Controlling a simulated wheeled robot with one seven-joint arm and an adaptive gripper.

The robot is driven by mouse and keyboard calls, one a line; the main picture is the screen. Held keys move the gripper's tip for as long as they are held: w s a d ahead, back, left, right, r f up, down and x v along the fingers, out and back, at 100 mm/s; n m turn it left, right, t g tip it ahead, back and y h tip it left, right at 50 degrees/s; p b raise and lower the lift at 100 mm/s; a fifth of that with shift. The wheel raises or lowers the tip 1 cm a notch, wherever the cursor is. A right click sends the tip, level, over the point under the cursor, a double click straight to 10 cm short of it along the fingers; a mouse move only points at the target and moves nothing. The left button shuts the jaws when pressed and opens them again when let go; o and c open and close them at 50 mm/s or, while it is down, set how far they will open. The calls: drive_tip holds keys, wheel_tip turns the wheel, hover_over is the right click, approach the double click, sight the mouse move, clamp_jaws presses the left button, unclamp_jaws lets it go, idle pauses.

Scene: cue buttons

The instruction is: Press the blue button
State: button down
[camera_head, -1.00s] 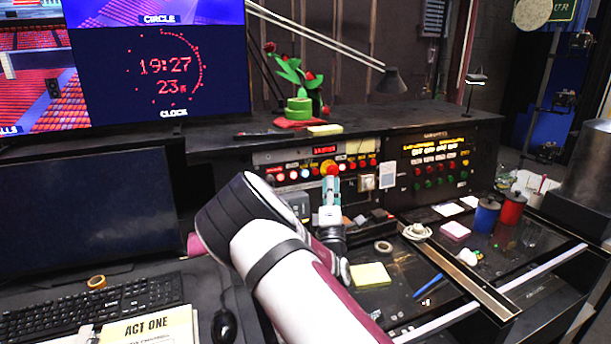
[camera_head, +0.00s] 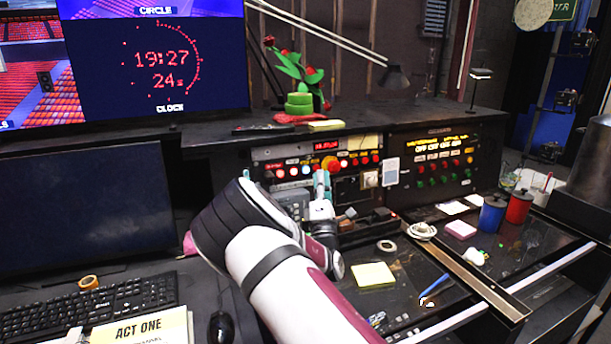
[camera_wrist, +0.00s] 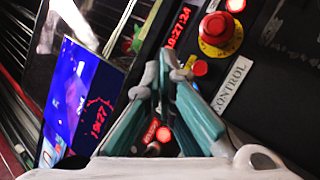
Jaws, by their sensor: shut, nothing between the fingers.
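My gripper (camera_head: 321,178) is at the front of the button panel (camera_head: 259,156), just below and left of the large red mushroom button (camera_head: 329,163). Its teal fingers are shut and empty; in the wrist view they close together (camera_wrist: 166,72). A small pale bluish button (camera_head: 305,170) in the lit row appears to be the blue one, just left of the fingertips. I cannot be sure of its colour, and I cannot pick it out in the wrist view. Whether the fingertips touch the panel cannot be told. The red mushroom button also shows in the wrist view (camera_wrist: 216,28).
Red and white buttons line the same row. A second panel (camera_head: 435,160) with red and green buttons stands to the right. A potted plant (camera_head: 299,103) and a desk lamp (camera_head: 393,78) stand above. Tape (camera_head: 387,246) and yellow notes (camera_head: 373,275) lie on the desk.

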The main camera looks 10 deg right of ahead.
sight(306, 170)
drive_tip(key=shift+w+a+f+b, duration=0.15)
drive_tip(key=shift+w+b, duration=0.35)
drive_tip(key=shift+w, duration=0.25)
drive_tip(key=shift+w+a+f+b, duration=0.15)
drive_tip(key=shift+w+b, duration=0.3)
drive_tip(key=shift+w, duration=0.3)
drive_tip(key=shift+w+a+f+b, duration=0.15)
drive_tip(key=shift+w+b, duration=0.35)
drive_tip(key=shift+w, duration=0.25)
drive_tip(key=shift+w+r, duration=0.1)
drive_tip(key=shift+w+a+b, duration=0.1)
drive_tip(key=shift+w+b, duration=0.2)
drive_tip(key=shift+b, duration=0.05)
drive_tip(key=shift+w, duration=0.3)
drive_tip(key=shift+w+a+b, duration=0.25)
drive_tip(key=shift+b, duration=0.3)
idle(0.7)
drive_tip(key=shift+s, duration=0.15)
drive_tip(key=shift+s+f+p, duration=0.25)
drive_tip(key=shift+s+p, duration=0.25)
drive_tip(key=shift+s+d, duration=0.1)
drive_tip(key=shift+d, duration=0.05)
drive_tip(key=shift+s+d+r, duration=0.1)
